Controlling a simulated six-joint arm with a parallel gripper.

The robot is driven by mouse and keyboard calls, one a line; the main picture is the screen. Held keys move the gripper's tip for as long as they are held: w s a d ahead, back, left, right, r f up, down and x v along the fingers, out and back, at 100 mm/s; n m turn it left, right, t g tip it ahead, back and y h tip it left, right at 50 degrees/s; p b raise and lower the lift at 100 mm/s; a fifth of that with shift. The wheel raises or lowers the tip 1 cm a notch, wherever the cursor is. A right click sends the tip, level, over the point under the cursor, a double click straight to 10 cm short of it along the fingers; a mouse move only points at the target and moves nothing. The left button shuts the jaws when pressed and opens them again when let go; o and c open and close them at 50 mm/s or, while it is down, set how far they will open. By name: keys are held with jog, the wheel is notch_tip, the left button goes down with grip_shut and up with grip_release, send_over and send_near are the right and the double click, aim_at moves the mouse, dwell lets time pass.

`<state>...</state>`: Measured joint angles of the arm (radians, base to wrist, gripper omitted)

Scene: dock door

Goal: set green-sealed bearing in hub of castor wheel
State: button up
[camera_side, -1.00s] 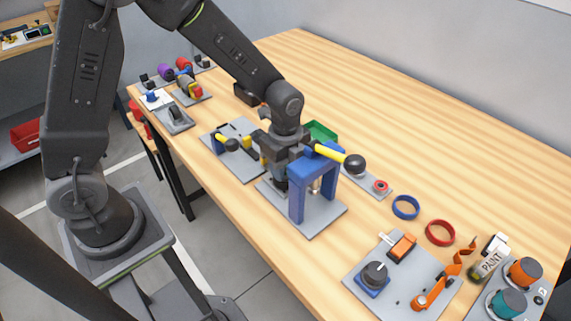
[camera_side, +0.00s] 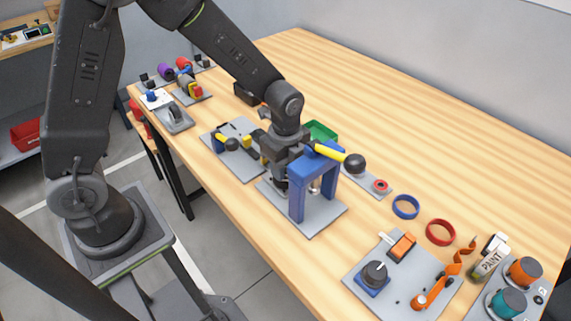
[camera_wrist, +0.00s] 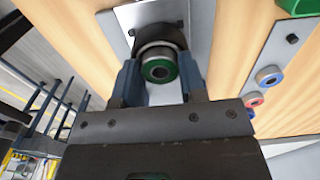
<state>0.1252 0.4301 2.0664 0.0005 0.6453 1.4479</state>
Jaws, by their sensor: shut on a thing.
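The green-sealed bearing (camera_wrist: 160,68) shows in the wrist view, its green face and dark bore towards the camera. My gripper (camera_wrist: 158,82) is shut on it, one finger on each side. Beyond the bearing is a dark round part (camera_wrist: 160,36), probably the castor wheel, on a grey plate. The bearing covers its middle, so I cannot tell whether they touch or how they line up. In the side view my gripper (camera_side: 281,180) is low beside the blue press frame (camera_side: 298,196), over its grey base plate; the bearing is hidden there.
The press's yellow lever with a black knob (camera_side: 355,164) reaches out to the right of my wrist. A red-sealed bearing (camera_side: 381,186) lies on a grey strip behind. A green tray (camera_side: 321,131) stands behind the arm. Blue (camera_side: 405,207) and red (camera_side: 440,232) rings lie right.

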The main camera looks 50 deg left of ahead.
dwell(0.3)
jog(key=o, duration=1.1)
jog(key=shift+o, duration=0.3)
jog(key=shift+o, duration=0.8)
notch_tip(320, 180, up, 8)
